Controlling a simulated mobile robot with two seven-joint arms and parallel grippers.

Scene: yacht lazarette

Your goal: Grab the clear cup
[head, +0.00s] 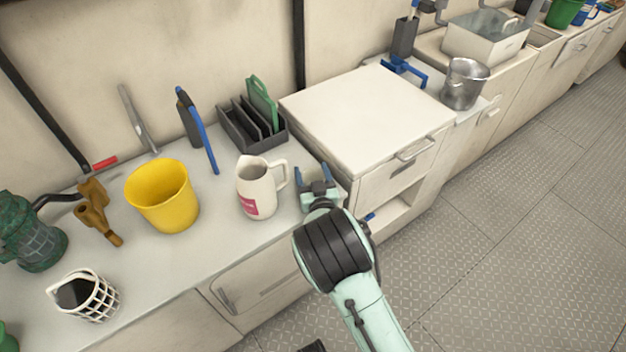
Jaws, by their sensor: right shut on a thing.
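My right gripper (315,178) is at the right end of the near counter, beside the white drawer cabinet. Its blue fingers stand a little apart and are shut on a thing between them. That thing shows only as a faint, see-through shape, which fits the clear cup; its outline is hard to make out.
A white jug (256,190) with a pink label stands close to the left of my right gripper. The white drawer cabinet (365,115) is close on the right. A yellow bucket (163,200), a dark rack (250,132) and a white basket (93,302) also stand on the counter (170,265).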

